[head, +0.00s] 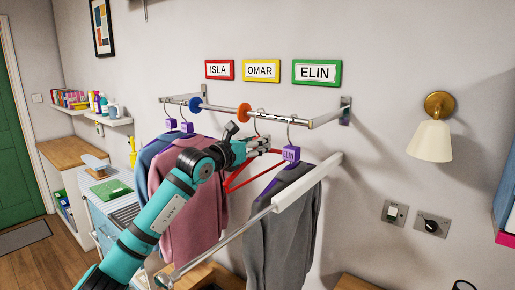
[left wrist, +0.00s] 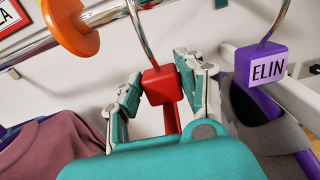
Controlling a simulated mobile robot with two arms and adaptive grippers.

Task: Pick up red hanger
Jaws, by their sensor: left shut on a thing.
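The red hanger (head: 240,179) hangs empty on the upper rail between the pink garment and the grey one. In the left wrist view its red block (left wrist: 162,86) sits below a metal hook that rises toward the rail. My left gripper (head: 262,145) is at the top of the hanger; in the left wrist view its fingers (left wrist: 160,82) are on both sides of the red block, shut on it. In the head view the gripper partly hides the hanger's neck. My right gripper is not in view.
The metal rail (head: 323,117) carries an orange disc (head: 244,113) and a blue disc (head: 196,104). A grey garment (head: 285,235) hangs close on the right under the purple ELIN block (head: 290,154). A pink garment (head: 185,205) hangs left. A lower rod with a pale bar (head: 308,182) runs in front.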

